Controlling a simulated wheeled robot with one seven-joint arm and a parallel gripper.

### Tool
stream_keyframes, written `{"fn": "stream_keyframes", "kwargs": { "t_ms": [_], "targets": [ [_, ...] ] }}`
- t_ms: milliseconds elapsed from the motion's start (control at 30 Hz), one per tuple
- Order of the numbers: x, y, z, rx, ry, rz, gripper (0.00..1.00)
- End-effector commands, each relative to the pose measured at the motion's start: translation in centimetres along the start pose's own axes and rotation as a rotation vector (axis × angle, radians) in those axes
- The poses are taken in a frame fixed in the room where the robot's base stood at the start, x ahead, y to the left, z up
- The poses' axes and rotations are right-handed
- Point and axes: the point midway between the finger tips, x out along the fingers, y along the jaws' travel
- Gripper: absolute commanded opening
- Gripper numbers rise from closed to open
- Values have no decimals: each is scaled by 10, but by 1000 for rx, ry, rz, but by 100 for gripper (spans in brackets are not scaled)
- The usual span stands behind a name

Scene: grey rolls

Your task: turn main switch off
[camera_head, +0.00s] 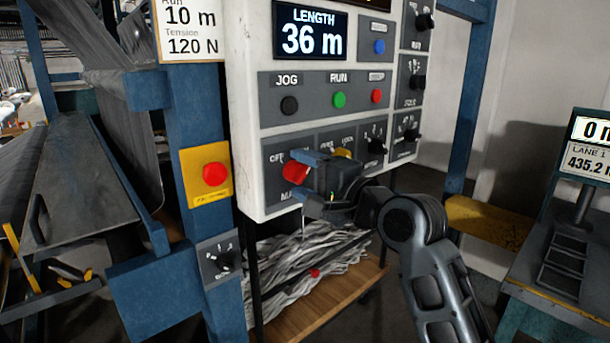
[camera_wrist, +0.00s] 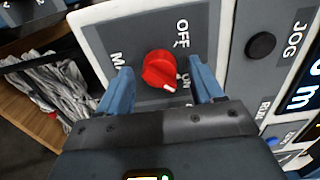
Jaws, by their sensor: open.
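The main switch is a red rotary knob (camera_head: 295,172) at the lower left of the white control panel, partly hidden by my gripper in the head view. In the wrist view the red knob (camera_wrist: 160,70) sits between my two blue fingers, under the OFF label and beside the ON label. Its white pointer mark points toward the ON label. My gripper (camera_wrist: 162,88) is open, with one finger on each side of the knob and a visible gap to both. In the head view my gripper (camera_head: 312,164) is at the panel's lower left.
A black JOG button (camera_head: 289,105), a green RUN button (camera_head: 339,99) and a red button (camera_head: 376,96) are above the switch. Several black knobs (camera_head: 376,145) are to the right. A red emergency button (camera_head: 215,174) on a yellow plate is on the blue post at left.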

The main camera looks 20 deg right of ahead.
Motion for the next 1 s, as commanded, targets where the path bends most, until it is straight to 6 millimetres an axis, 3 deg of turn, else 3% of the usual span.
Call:
{"fn": "stream_keyframes", "kwargs": {
  "t_ms": [100,667,1000],
  "targets": [
    [0,0,0,0,0,0,65],
    [0,0,0,0,0,0,12],
    [0,1,0,-46,-1,0,10]
  ]
}}
